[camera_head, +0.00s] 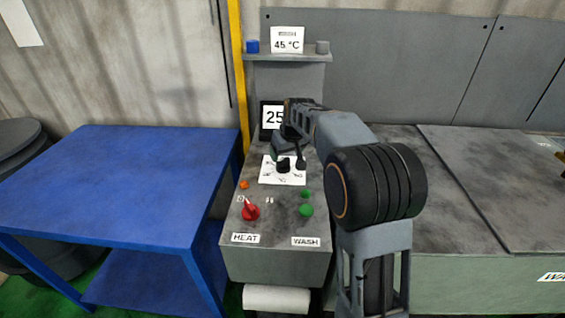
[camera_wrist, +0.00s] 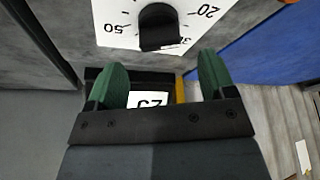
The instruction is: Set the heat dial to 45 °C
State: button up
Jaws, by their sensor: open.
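The heat dial is a black knob (camera_head: 284,166) on a white scale plate (camera_head: 268,178) on top of the grey control box. In the wrist view the knob (camera_wrist: 158,25) shows at the top, with 50 and 20 readable on its plate (camera_wrist: 112,38). My gripper (camera_head: 288,158) is over the plate close to the knob. Its two green fingers (camera_wrist: 163,78) are open, with no object held. The knob appears beyond the fingertips, not between them; contact is not visible. The display (camera_head: 274,117) reads 25, and a sign (camera_head: 288,42) above reads 45 °C. The dial's pointer is unclear.
A red switch (camera_head: 250,211) marked HEAT and green buttons (camera_head: 306,210) near WASH sit at the box's front. A blue table (camera_head: 110,180) stands left and is clear. A grey machine bed (camera_head: 480,180) lies right. A yellow post (camera_head: 238,70) rises behind.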

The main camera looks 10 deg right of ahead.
aim_at(283, 160)
jog(key=shift+x, duration=2.95)
jog(key=c, duration=0.9)
